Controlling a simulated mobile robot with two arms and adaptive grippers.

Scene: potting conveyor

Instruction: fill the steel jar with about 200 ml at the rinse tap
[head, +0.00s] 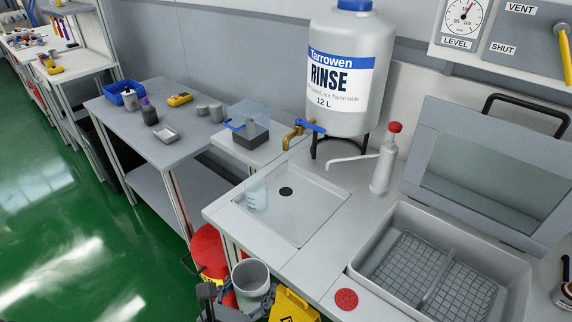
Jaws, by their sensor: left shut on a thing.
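The steel jar (251,289), a grey open-topped cylinder, is at the bottom of the head view, below the counter's front edge. My left gripper (246,309) is shut on it; the dark fingers show low beside the jar, partly hidden by it. The jar looks roughly upright, and I cannot see any liquid in it. The rinse tap (298,131), brass with a blue lever, comes out of the left side of the white RINSE tank (340,70). It is up and to the right of the jar, well apart from it. My right gripper is not in view.
A shallow sink (310,222) with a dark drain lies below the tap; a clear beaker (257,197) stands in its left part. A white pump bottle (383,165) stands right of it. A red bin (207,246) and yellow floor sign (292,305) flank the jar.

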